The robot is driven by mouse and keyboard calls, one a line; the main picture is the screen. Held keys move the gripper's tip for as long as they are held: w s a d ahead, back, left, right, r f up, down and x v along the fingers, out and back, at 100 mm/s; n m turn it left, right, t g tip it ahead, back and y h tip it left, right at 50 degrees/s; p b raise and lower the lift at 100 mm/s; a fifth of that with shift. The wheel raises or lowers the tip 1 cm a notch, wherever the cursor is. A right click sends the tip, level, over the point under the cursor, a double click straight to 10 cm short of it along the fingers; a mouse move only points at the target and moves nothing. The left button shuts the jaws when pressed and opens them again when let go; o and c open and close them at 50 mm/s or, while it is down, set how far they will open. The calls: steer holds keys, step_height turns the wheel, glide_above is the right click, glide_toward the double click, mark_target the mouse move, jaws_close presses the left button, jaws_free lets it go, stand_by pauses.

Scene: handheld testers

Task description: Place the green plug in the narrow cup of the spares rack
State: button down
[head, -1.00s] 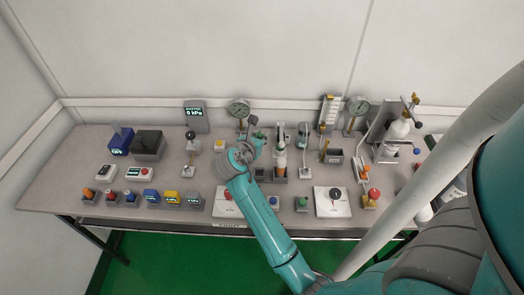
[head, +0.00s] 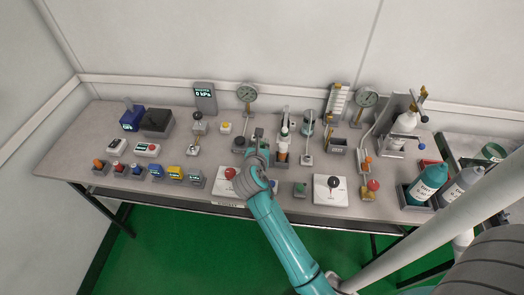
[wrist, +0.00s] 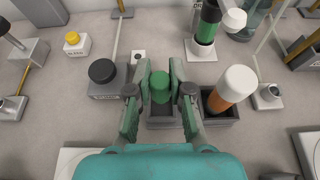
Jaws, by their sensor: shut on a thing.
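The green plug (wrist: 160,86) stands upright between the two fingers of my gripper (wrist: 160,92) in the wrist view. The fingers are shut on it. Directly below and around its lower end in the picture is a small dark grey square cup (wrist: 160,121). I cannot tell whether the plug's bottom is inside the cup or above it. Right beside it, a wider grey cup (wrist: 222,137) holds an orange tube with a white cap (wrist: 231,86). In the head view my gripper (head: 257,137) is over the middle of the bench, and my arm hides much around it.
A black knob on a grey block (wrist: 103,74) is close left of my gripper. A green-banded tube (wrist: 205,27) stands behind. In the head view, plates with a red knob (head: 230,174) and a black knob (head: 333,182) lie near the front edge. Gauges (head: 246,93) stand behind.

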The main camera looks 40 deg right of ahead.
steer(key=shift+f, duration=1.75)
steer(key=shift+f, duration=0.15)
steer(key=c, duration=1.1)
jaws_free()
steer(key=shift+o, duration=0.2)
steer(key=shift+a+r, duration=0.15)
steer(key=shift+r, duration=0.05)
steer(key=v, duration=1.1)
steer(key=shift+s+a+r, duration=0.2)
steer(key=shift+s+r, duration=0.05)
